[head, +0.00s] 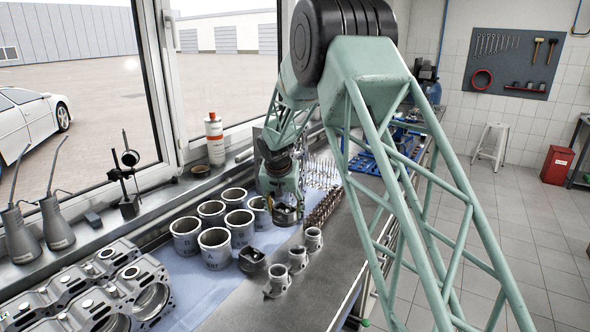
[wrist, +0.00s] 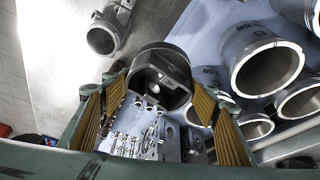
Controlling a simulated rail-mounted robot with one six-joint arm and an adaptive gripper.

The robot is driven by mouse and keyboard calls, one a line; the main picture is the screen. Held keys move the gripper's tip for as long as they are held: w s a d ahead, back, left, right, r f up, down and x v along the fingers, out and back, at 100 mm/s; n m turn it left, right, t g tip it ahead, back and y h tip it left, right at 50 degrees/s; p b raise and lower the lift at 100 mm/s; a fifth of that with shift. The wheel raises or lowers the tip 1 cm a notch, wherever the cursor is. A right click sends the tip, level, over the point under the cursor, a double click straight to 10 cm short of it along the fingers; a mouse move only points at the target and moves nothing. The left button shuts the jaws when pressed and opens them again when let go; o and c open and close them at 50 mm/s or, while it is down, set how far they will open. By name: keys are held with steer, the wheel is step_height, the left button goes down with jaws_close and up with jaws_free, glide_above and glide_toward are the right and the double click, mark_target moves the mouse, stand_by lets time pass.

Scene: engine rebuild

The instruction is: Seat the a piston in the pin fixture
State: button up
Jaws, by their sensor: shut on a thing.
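My gripper (head: 285,203) is shut on a dark grey piston (wrist: 160,62) and holds it above the bench, beside the right-hand liners. In the wrist view the piston sits between the two ribbed finger pads, with its round end and a pin-boss opening showing. In the head view the piston (head: 287,214) is small and partly covered by the fingers. A dark block with a round opening (head: 252,261) stands on the bench in front of the liners; I cannot tell whether it is the pin fixture.
Several grey lettered cylinder liners (head: 215,247) stand on a blue mat left of my gripper. A camshaft-like row (head: 323,207) lies to the right.

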steer(key=s+d+f+b, duration=0.1)
steer(key=s+d, duration=1.1)
steer(key=d, duration=0.1)
steer(key=s+d+f+n+b, duration=0.1)
steer(key=s+d+b, duration=0.1)
steer(key=s+d, duration=1)
steer(key=shift+d+f+y, duration=0.3)
steer(key=shift+d, duration=0.85)
steer(key=shift+w+r, duration=0.1)
steer(key=w+r+m+h, duration=0.1)
steer(key=w+r+m, duration=0.2)
steer(key=w+r, duration=0.3)
steer(key=shift+w+r, duration=0.4)
steer(key=shift+r, duration=0.05)
steer(key=shift+s, duration=0.1)
